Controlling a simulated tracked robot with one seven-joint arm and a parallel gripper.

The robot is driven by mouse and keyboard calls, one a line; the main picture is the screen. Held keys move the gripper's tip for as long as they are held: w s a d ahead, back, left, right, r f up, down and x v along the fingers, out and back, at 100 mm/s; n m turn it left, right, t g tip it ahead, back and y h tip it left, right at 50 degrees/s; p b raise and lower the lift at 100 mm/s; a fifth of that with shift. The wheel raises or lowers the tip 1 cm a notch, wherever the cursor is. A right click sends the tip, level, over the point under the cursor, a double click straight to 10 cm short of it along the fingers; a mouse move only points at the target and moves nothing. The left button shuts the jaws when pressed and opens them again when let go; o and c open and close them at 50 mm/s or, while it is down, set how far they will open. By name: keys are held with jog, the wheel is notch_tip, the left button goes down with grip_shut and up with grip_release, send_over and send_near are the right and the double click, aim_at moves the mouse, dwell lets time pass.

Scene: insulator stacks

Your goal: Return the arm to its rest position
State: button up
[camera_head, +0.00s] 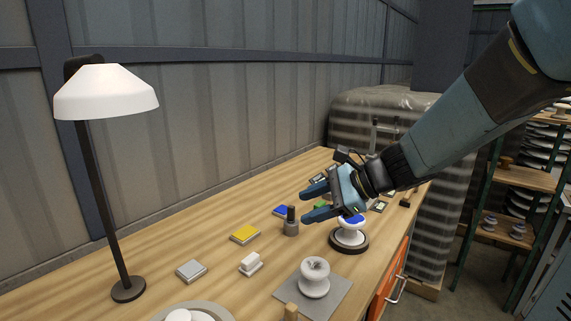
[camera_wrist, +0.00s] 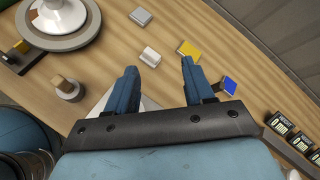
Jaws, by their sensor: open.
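My gripper (camera_head: 304,206) is open with nothing between its fingers, and it hangs over the right part of the wooden bench. My arm (camera_head: 470,115) reaches in from the upper right. A white insulator piece (camera_head: 350,233) on a dark round base stands below the gripper, with a blue top partly hidden by it. Another white insulator piece (camera_head: 314,280) stands on a grey square pad (camera_head: 337,293) nearer the front.
A lamp (camera_head: 105,95) stands at the left. Yellow (camera_head: 245,233), grey (camera_head: 191,270) and white (camera_head: 250,263) blocks and a dark-topped grey cylinder (camera_head: 291,222) lie on the bench. Small displays (camera_wrist: 290,130) show at the wrist view's right. A shelf rack (camera_head: 522,178) stands at the right.

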jog(key=s+d+r+n+t+h, duration=0.1)
jog(key=s+d+r+n+h, duration=0.1)
jog(key=s+d+n+h, duration=0.3)
jog(key=s+d+r+n+t+h, duration=0.1)
jog(key=s+d+r+n+h, duration=0.1)
jog(key=s+d+n+h, duration=0.4)
jog(key=s+d+n, duration=0.1)
jog(key=d+n, duration=0.3)
jog(key=d, duration=0.2)
jog(key=shift+s+r, duration=0.35)
jog(key=shift+r, duration=0.05)
